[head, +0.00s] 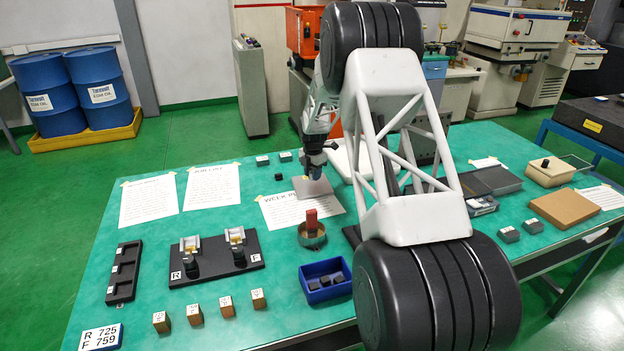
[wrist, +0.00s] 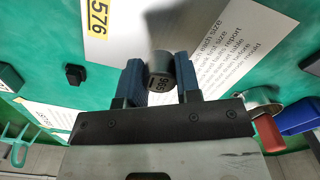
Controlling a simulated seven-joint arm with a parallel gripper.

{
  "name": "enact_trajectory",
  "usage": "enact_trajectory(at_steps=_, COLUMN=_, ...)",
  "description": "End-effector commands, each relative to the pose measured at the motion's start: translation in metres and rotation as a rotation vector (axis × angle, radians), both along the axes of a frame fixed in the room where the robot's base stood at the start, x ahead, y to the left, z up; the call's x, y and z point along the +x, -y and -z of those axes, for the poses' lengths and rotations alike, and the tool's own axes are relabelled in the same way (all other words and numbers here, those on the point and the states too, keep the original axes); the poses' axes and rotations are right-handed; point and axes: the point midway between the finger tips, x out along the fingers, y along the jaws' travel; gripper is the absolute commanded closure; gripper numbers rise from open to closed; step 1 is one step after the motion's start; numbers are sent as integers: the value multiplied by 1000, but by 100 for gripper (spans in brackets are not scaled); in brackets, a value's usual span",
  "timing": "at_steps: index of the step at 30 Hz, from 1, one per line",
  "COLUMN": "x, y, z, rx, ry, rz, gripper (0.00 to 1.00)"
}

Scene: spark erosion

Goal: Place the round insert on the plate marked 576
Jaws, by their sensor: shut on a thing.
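My gripper (wrist: 160,85) is shut on a dark round insert (wrist: 161,67), held between its two blue fingers. The insert has small digits on its face that I cannot read surely. The grey plate (wrist: 135,28), with a yellow label marked 576 (wrist: 99,17), lies just beyond the insert in the wrist view. In the head view my gripper (head: 315,170) is over the plate (head: 315,190). The insert cannot be made out there, and I cannot tell whether it touches the plate.
The plate lies partly over a printed sheet (head: 285,208). A small black block (head: 278,177) sits left of it. A round tin (head: 312,239) with a red block (head: 311,220) and a blue bin (head: 309,296) stand nearer. A black two-station fixture (head: 216,272) is at left.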

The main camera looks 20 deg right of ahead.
Motion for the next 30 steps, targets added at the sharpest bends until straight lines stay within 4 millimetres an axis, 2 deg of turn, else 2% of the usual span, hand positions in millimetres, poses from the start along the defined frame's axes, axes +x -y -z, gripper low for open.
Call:
enact_trajectory(at_steps=5, x=10, y=2, z=0, rx=0, ry=0, rz=0, gripper=96)
enact_trajectory(at_steps=17, x=12, y=2, z=1, rx=0, ry=0, rz=0, gripper=96)
enact_trajectory(at_steps=23, x=22, y=4, z=2, rx=0, ry=0, rz=0, gripper=96)
enact_trajectory(at_steps=30, x=20, y=3, z=31, rx=0, ry=-1, rz=0, gripper=96)
